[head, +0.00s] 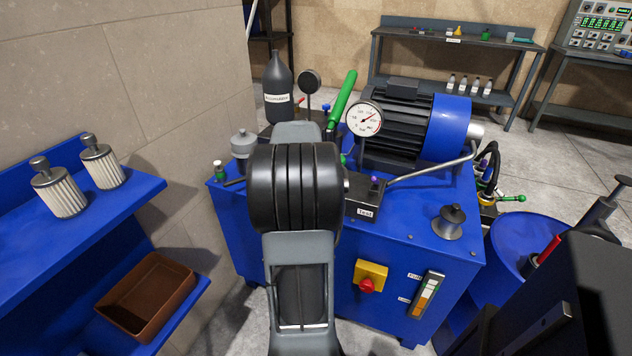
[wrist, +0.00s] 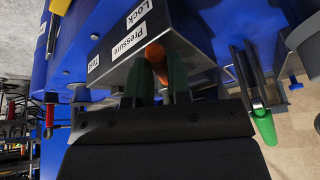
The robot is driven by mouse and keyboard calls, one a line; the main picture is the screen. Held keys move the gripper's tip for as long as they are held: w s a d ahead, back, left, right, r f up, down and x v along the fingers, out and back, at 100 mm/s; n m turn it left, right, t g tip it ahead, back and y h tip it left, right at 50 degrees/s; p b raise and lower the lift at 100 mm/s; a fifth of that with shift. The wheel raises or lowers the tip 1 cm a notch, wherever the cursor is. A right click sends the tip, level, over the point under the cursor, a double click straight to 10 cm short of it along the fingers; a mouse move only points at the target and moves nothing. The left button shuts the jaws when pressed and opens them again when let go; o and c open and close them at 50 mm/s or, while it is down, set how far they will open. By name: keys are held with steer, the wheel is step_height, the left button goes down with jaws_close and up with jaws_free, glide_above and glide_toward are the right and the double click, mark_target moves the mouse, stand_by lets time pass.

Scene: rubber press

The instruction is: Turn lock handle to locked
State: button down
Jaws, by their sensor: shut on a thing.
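In the wrist view my gripper (wrist: 160,72) has its two green fingers closed on an orange-red handle (wrist: 155,52). The handle rises from a grey metal block (wrist: 175,28) whose face carries the labels "Lock", "Pressure" and "Test". The handle stands near the "Pressure" and "Lock" labels; its lower part is hidden between the fingers. I take it for the lock handle, but cannot tell its turn position. In the head view my arm covers the handle and gripper; only the block's "Test" end (head: 365,205) shows, with a purple-knobbed lever (head: 374,182).
A blue machine cabinet (head: 400,245) carries the block, a gauge (head: 364,118), a motor (head: 400,125) and a green-gripped lever (head: 343,98). A dark bottle (head: 278,88) stands behind. A blue shelf (head: 140,195) with filters is close on the left; a blue drum (head: 530,240) is right.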

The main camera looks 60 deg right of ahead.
steer(key=c, duration=1.1)
jaws_free()
steer(key=p+v, duration=0.2)
steer(key=v, duration=1.1)
steer(key=shift+a+r+p, duration=0.15)
steer(key=shift+r+p, duration=0.2)
